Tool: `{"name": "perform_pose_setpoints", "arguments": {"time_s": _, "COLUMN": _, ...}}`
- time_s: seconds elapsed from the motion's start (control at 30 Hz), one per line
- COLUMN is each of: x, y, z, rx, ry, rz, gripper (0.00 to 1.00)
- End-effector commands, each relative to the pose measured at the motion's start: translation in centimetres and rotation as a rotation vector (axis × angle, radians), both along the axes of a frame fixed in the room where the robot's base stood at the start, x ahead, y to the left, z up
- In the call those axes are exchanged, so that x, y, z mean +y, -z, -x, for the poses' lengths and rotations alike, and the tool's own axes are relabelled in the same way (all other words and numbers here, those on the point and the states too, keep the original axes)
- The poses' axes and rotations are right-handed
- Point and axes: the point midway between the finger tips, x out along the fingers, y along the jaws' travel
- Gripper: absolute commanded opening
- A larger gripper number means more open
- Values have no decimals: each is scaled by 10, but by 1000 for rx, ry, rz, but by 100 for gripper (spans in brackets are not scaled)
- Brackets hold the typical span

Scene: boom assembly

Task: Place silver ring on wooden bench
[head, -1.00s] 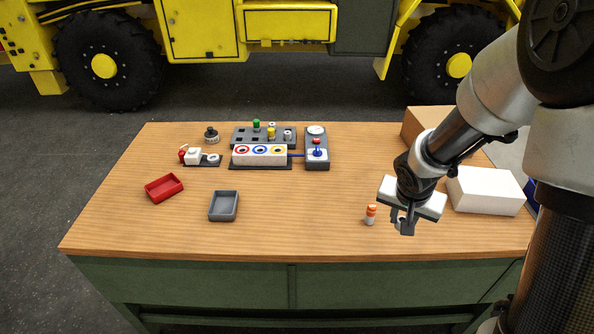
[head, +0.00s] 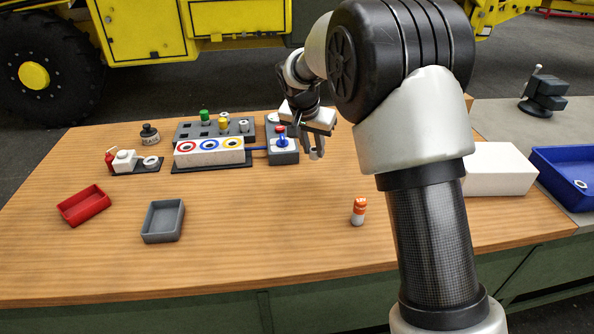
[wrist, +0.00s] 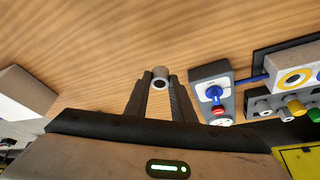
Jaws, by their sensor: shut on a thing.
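The wooden bench (head: 270,235) fills the middle of the head view, and its bare top also shows in the wrist view (wrist: 75,60). My gripper (head: 316,152) is above the bench, in front of and to the right of the grey joystick box. In the wrist view my gripper (wrist: 160,85) has its fingers closed on a small silver ring (wrist: 161,75) with a dark hole, held at the fingertips. The ring looks clear of the bench, but its exact height cannot be told. My arm hides part of the bench's right side.
The joystick box (head: 283,145) and a white block with coloured rings (head: 209,152) stand close by. An orange-and-white bottle (head: 358,211), a grey tray (head: 163,221) and a red tray (head: 84,205) stand nearer the front. A white box (head: 497,169) is at right. The bench's front middle is clear.

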Motion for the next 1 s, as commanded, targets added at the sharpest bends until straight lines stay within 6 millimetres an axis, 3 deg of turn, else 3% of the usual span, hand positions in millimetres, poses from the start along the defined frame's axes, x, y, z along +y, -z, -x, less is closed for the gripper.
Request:
{"name": "perform_pose_setpoints", "arguments": {"time_s": 0.1, "x": -1, "y": 22, "z": 0, "rx": 2, "ry": -1, "rz": 2, "gripper": 0}}
{"name": "perform_pose_setpoints", "arguments": {"time_s": 0.27, "x": -1, "y": 37, "z": 0, "rx": 1, "ry": 0, "rz": 0, "gripper": 0}}
{"name": "perform_pose_setpoints", "arguments": {"time_s": 0.5, "x": -1, "y": 75, "z": 0, "rx": 0, "ry": -1, "rz": 1, "gripper": 0}}
{"name": "perform_pose_setpoints", "arguments": {"time_s": 0.9, "x": -1, "y": 81, "z": 0, "rx": -1, "ry": -1, "rz": 1, "gripper": 0}}
{"name": "perform_pose_setpoints", "arguments": {"time_s": 0.93, "x": -1, "y": 81, "z": 0, "rx": -1, "ry": -1, "rz": 1, "gripper": 24}}
{"name": "perform_pose_setpoints", "arguments": {"time_s": 1.0, "x": -1, "y": 80, "z": 0, "rx": -1, "ry": -1, "rz": 1, "gripper": 36}}
